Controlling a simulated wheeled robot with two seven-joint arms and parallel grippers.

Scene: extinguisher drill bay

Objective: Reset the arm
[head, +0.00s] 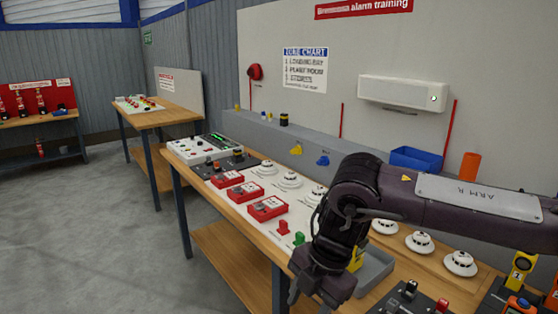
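My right arm, marked "ARM R", comes in from the right edge and bends down over the front of the long workbench (240,213). Its gripper (320,290) points down at the bench's front edge, near the bottom of the head view. The fingertips are dark and partly cut off by the frame's lower edge, so I cannot tell whether they are open or shut. The arm hides part of the bench top and a grey tray (375,270) behind it. My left gripper is not in view.
Red call-point boxes (268,208), white detectors (290,180) and a control panel (205,147) stand on the bench left of the arm. Small red and green pieces (284,228) lie close to the gripper. A blue bin (416,159) stands behind. Open floor (90,230) lies left.

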